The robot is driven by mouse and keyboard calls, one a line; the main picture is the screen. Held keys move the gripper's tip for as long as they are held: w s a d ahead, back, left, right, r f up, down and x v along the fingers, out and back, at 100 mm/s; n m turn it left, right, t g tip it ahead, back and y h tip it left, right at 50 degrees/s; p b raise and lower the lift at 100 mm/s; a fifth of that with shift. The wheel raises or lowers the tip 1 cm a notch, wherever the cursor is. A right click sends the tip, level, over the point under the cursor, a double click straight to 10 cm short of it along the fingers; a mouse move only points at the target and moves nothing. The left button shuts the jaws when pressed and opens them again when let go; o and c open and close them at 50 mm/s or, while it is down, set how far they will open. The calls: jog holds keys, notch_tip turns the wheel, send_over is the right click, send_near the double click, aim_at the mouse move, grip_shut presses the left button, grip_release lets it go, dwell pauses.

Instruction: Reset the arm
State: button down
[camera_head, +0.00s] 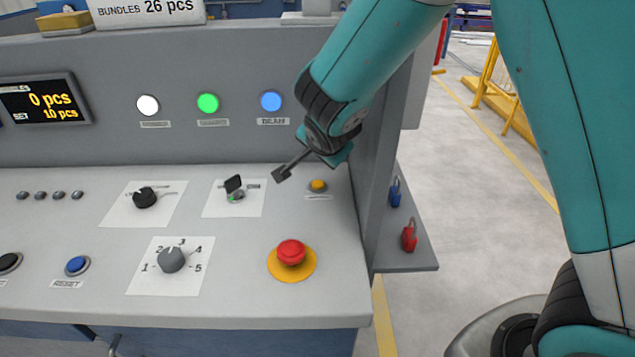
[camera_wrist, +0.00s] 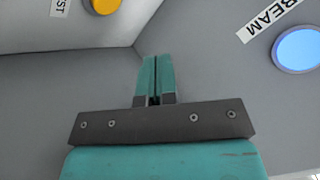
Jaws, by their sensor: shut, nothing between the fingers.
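My teal arm reaches in from the upper right in the head view. My gripper (camera_head: 282,174) is above the sloped control panel, near the panel's upright back wall. It hangs between a black key switch (camera_head: 234,187) on its left and a small yellow button (camera_head: 318,185) on its right. In the wrist view my gripper (camera_wrist: 153,62) has its two teal fingers together with nothing between them. The wrist view also shows the yellow button (camera_wrist: 103,4) at the top and the blue BEAM light (camera_wrist: 299,48) at the right.
A red emergency stop button (camera_head: 291,253) sits on the panel below the gripper. A numbered dial (camera_head: 171,259) and a black selector knob (camera_head: 145,197) lie to the left. Blue (camera_head: 395,191) and red (camera_head: 409,236) padlocks are on a side shelf. Open floor (camera_head: 470,200) lies to the right.

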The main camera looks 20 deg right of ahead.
jog(key=s+a+r+n+g+y, duration=0.1)
jog(key=s+r+n+g+y, duration=0.1)
jog(key=s+n, duration=0.4)
jog(key=s+a+r+n+g+y, duration=0.2)
jog(key=s+r+n+g, duration=0.2)
jog(key=s, duration=1)
jog(key=s+a+r+n+g+y, duration=0.2)
jog(key=s+r+n+g, duration=0.1)
jog(key=s+n, duration=0.5)
jog(key=shift+s+r, duration=0.85)
jog(key=shift+s, duration=0.4)
